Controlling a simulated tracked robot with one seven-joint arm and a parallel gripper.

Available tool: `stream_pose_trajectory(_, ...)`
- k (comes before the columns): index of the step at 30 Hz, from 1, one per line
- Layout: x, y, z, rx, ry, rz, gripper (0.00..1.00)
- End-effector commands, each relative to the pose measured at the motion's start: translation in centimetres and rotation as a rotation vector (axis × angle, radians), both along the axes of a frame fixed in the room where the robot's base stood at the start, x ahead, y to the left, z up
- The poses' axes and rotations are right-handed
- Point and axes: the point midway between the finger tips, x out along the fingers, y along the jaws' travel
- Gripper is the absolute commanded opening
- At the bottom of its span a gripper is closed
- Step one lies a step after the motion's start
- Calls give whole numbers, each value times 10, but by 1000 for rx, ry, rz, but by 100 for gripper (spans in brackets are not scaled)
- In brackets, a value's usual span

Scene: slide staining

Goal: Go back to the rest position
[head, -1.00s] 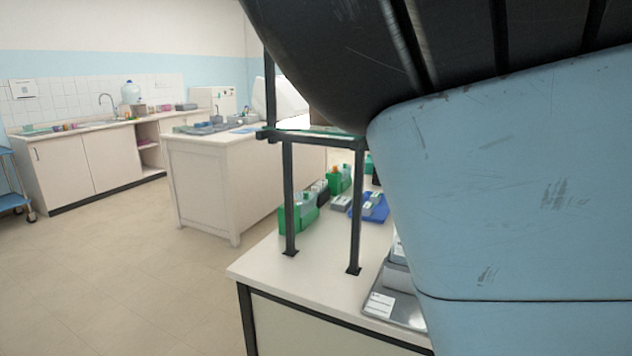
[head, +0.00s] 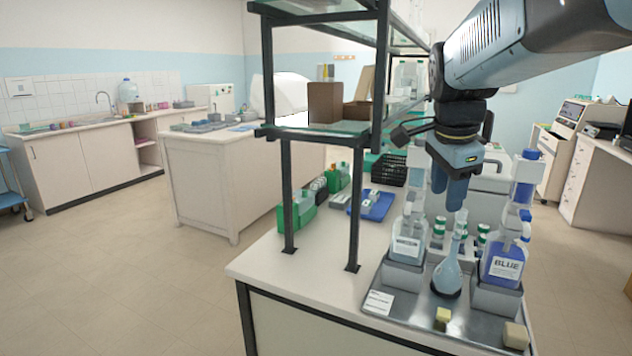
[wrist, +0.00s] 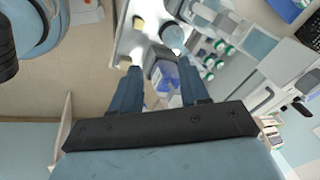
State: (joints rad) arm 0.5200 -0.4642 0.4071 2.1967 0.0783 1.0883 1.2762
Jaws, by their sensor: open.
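My gripper (head: 450,198) hangs pointing down above the metal tray (head: 382,301) on the bench. It is open, and nothing shows between its fingers. In the wrist view my gripper (wrist: 160,82) has its two blue fingers apart, with the tray and bottles beyond them. A flask (head: 447,272) with pale liquid stands upright below the fingers, apart from them.
A clear labelled bottle (head: 406,244) and a bottle marked BLUE (head: 503,264) stand in holders on the tray. A shelf rack (head: 355,200) with glass shelves rises to the left. Green boxes (head: 298,212) and a blue tray (head: 378,206) lie behind. Open floor (head: 120,265) is at left.

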Motion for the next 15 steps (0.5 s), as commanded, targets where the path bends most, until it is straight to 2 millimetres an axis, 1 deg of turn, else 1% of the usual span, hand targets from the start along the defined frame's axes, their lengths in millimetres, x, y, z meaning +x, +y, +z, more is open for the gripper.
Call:
stream_pose_trajectory(1,-8,4,-2,-25,-5,97,45)
stream_pose_trajectory(7,-35,8,-11,-136,-23,486,45)
stream_pose_trajectory(15,-71,7,-29,-298,-60,1005,45)
